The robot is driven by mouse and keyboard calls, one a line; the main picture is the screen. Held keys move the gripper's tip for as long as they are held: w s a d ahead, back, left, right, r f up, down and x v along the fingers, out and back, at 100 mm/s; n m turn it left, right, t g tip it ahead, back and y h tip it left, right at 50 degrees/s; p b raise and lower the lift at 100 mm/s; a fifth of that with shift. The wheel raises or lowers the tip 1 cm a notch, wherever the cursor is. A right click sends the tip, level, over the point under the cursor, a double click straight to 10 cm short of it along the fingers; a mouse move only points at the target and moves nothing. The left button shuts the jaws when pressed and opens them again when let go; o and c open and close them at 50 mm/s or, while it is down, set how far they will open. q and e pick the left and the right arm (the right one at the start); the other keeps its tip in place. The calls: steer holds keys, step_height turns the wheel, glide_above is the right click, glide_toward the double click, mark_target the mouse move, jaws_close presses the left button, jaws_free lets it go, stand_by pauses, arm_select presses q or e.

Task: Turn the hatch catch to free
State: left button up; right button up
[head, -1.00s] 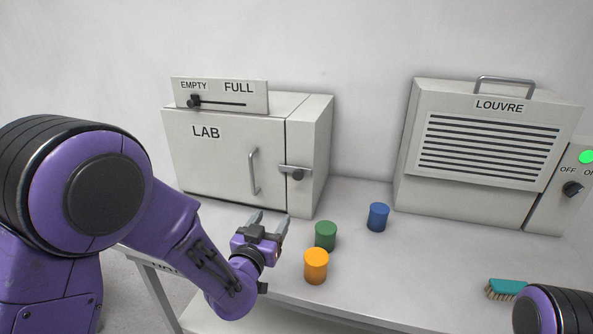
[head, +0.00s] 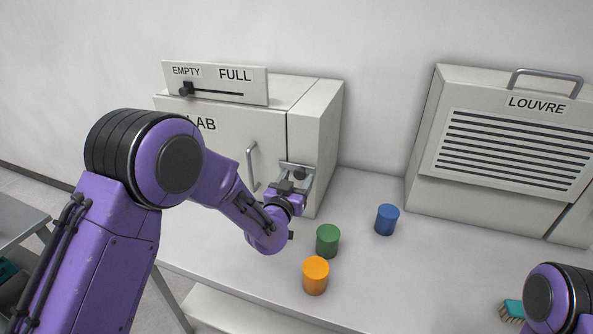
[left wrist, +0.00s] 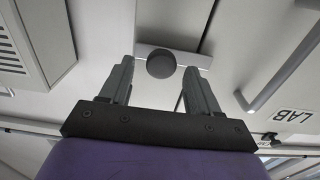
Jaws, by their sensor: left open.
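The hatch catch (head: 300,172) is a dark round knob on a pale bar, at the right edge of the LAB cabinet's door (head: 225,135). In the left wrist view the knob (left wrist: 161,65) lies ahead of and between the fingertips, and its bar (left wrist: 199,60) crosses the door seam. My left gripper (head: 296,178) is open at the catch, one finger on each side of the knob. I see no clear contact. The gripper partly hides the catch in the head view. My right gripper is out of view; only part of that arm shows at lower right.
A door handle (head: 251,167) stands left of the catch. Green (head: 327,241), orange (head: 315,276) and blue (head: 386,220) cylinders stand on the table to the right of my left gripper. The LOUVRE unit (head: 425,190) and a teal brush (head: 513,309) are farther right.

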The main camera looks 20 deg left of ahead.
arm_select(q)
steer(key=shift+w, duration=0.95)
steer(key=shift+s, duration=0.15)
